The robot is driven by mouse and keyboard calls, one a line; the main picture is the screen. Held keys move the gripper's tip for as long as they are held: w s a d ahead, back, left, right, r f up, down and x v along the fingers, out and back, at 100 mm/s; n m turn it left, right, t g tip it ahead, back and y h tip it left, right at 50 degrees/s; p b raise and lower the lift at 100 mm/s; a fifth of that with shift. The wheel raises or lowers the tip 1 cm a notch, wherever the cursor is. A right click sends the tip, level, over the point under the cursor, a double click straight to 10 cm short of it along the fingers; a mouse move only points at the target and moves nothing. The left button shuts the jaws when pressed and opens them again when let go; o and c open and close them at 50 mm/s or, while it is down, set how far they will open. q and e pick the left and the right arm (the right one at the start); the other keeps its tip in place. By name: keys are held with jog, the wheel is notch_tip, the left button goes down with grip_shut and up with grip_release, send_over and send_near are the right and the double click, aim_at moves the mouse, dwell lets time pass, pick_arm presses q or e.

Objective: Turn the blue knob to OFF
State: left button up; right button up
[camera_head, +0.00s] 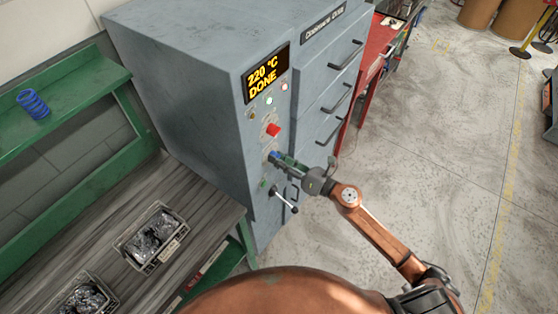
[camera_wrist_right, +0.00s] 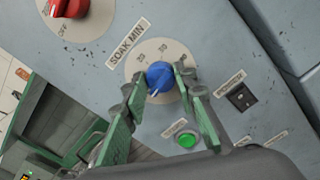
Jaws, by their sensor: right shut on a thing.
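The blue knob (camera_wrist_right: 160,77) sits on a round beige dial labelled SOAK MIN on the grey cabinet front. Its white pointer line faces the lower left in the wrist view; no OFF mark is readable there, as the fingers cover part of the dial. My right gripper (camera_wrist_right: 160,86) has its green-padded fingers on either side of the knob, shut on it. In the head view, the right gripper (camera_head: 281,160) reaches the panel from the right, and a little blue shows at its tips. My left gripper is not in view.
A red knob (camera_head: 271,129) is above the blue one; its dial shows OFF. A green button (camera_wrist_right: 187,140) and a black switch (camera_wrist_right: 241,97) are close to the fingers. A lever handle (camera_head: 285,199) sticks out below. The display (camera_head: 266,75) reads 220 °C DONE.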

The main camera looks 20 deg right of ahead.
jog(key=shift+s+a+f+n, duration=0.1)
jog(key=shift+f+n, duration=0.15)
jog(key=shift+n, duration=0.05)
jog(key=o, duration=1.2)
jog(key=shift+r, duration=0.15)
jog(key=shift+c, duration=0.2)
jog(key=v, duration=1.2)
